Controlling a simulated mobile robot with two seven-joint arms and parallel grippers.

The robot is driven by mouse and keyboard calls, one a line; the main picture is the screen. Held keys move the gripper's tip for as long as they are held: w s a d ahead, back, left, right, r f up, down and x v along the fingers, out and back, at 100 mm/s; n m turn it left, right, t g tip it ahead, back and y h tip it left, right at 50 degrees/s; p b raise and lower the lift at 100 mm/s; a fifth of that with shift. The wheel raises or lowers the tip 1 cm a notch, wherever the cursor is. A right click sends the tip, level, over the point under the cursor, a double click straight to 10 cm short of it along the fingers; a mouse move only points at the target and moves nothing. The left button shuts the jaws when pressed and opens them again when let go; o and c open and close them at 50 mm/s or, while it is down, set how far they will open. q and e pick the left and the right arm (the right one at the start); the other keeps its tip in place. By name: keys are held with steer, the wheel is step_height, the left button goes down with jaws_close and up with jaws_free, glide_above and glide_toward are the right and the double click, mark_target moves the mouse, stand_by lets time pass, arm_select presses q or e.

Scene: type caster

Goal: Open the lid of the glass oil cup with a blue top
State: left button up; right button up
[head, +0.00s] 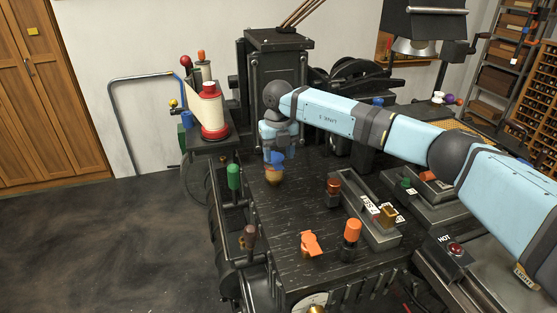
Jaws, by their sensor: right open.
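The glass oil cup (274,176) stands on the dark machine top, near its back left part. It looks amber below, and its blue top (277,159) faces up toward my gripper. My right arm reaches in from the right, and my right gripper (272,154) points down right at the blue top. The fingers are open. They partly cover the top, so I cannot tell whether they touch it or whether the lid is tilted. My left gripper is not in view.
An orange-topped knob (352,231) and an orange part (311,243) stand on the machine top in front. A red-ended spool (212,113) stands on a side shelf at left. A green handle (233,177) is left of the cup. The black surface between is clear.

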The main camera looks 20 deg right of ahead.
mark_target(276, 161)
steer(key=shift+f, duration=1.3)
jaws_close()
steer(key=shift+r, duration=0.1)
steer(key=shift+w+r, duration=0.2)
steer(key=shift+r, duration=0.2)
steer(key=shift+w+r, duration=0.2)
steer(key=shift+r, duration=0.5)
steer(key=shift+w+r+p, duration=0.4)
steer(key=shift+w+r, duration=0.45)
steer(key=shift+r, duration=0.25)
steer(key=shift+w, duration=0.1)
